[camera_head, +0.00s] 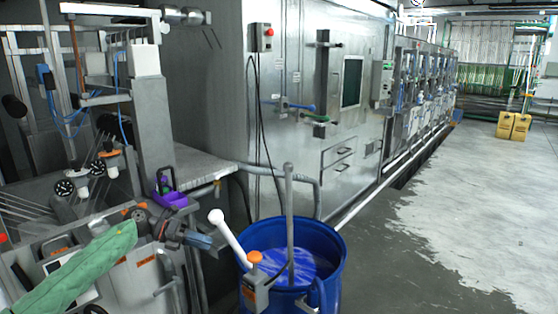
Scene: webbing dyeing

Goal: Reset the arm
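My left arm comes in from the lower left in a green sleeve. My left gripper (204,241) is at its end, above the front of the metal machine and left of the blue barrel (328,268). The gripper is small and seen from the side, so I cannot tell whether its fingers are open or shut. I see nothing clearly held in it.
The barrel holds blue liquid, with a metal pipe (290,220) and a white rod (230,238) by it. A purple holder (172,198) sits by the metal ledge (205,165). Yellow canisters (513,126) stand far right. The right floor is clear, partly wet.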

